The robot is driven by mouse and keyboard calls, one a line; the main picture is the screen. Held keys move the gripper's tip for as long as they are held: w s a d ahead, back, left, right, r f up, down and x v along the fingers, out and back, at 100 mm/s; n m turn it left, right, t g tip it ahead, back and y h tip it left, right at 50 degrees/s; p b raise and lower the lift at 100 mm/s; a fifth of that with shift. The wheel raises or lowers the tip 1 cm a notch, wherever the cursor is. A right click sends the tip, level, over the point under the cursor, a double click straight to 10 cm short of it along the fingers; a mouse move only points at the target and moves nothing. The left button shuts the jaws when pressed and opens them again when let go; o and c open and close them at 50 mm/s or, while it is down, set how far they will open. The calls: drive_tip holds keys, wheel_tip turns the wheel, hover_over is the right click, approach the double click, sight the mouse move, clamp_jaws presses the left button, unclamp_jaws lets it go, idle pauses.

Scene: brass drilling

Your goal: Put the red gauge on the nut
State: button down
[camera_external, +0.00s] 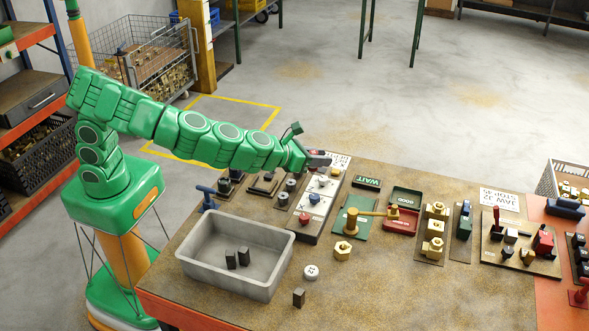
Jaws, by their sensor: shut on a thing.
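My gripper (322,161) is at the end of the outstretched green arm, over the far end of a long board (312,232) with coloured pieces. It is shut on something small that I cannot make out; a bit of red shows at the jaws. A red piece (304,218) sits at the near end of the board, with a blue piece (314,198) and a white piece (323,181) behind it. A brass hex nut (342,254) lies on the table to the right of the board, apart from my gripper.
A grey bin (211,278) with dark blocks stands at the front left. A white disc (311,272) and a dark block (299,298) lie near it. The front right tabletop (430,300) is clear.

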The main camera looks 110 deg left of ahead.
drive_tip(key=d+n+g, duration=0.1)
drive_tip(key=d, duration=0.5)
drive_tip(key=n+g+y, duration=0.1)
hover_over(347, 245)
drive_tip(key=shift+s+f, duration=0.2)
drive_tip(key=shift+f, duration=6.35)
drive_tip(key=shift+w+f, duration=0.2)
drive_tip(key=shift+f, duration=1.65)
